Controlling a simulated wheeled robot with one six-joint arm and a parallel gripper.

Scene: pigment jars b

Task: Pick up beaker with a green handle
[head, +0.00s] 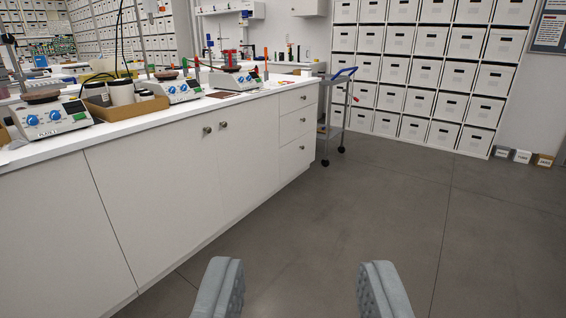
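I cannot make out a beaker with a green handle for certain. A small green shape (254,71) shows at the right end of the stirrer row on the white bench, too small to identify. Beside it a red vessel (231,59) stands on a stirrer plate. My gripper (302,272) is open and empty at the bottom of the view, its two grey fingers wide apart above the floor, well away from the bench top.
The white bench (150,155) with drawers runs along the left. Several stirrer plates (50,117) and a brown tray of jars (125,108) stand on it. A cart (338,110) with a blue handle is at its far end. Box shelves (430,75) line the back. The grey floor (400,220) is clear.

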